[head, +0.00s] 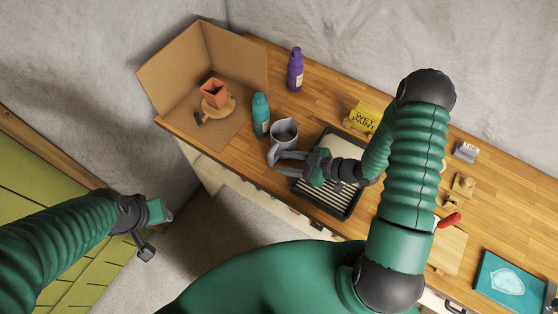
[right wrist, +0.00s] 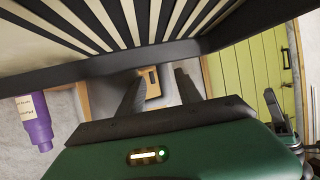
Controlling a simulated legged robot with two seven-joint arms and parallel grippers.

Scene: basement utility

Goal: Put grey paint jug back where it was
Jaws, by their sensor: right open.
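The grey paint jug (head: 285,131) stands upright on the wooden workbench, just left of the black tray, in the head view. My right gripper (head: 279,163) is open beside the near side of the jug, its fingers pointing left. The fingers overlap the jug's lower part in this view, so I cannot tell whether they touch it. In the right wrist view the two dark fingers (right wrist: 160,92) are spread apart; I cannot make out the jug clearly there. My left gripper (head: 150,222) hangs over the floor at the left, away from the bench; its jaws are unclear.
A black tray (head: 352,208) with a striped insert lies under my right gripper. A cardboard screen (head: 166,72) surrounds an orange pot (head: 214,93). The bench between the two bottles is clear.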

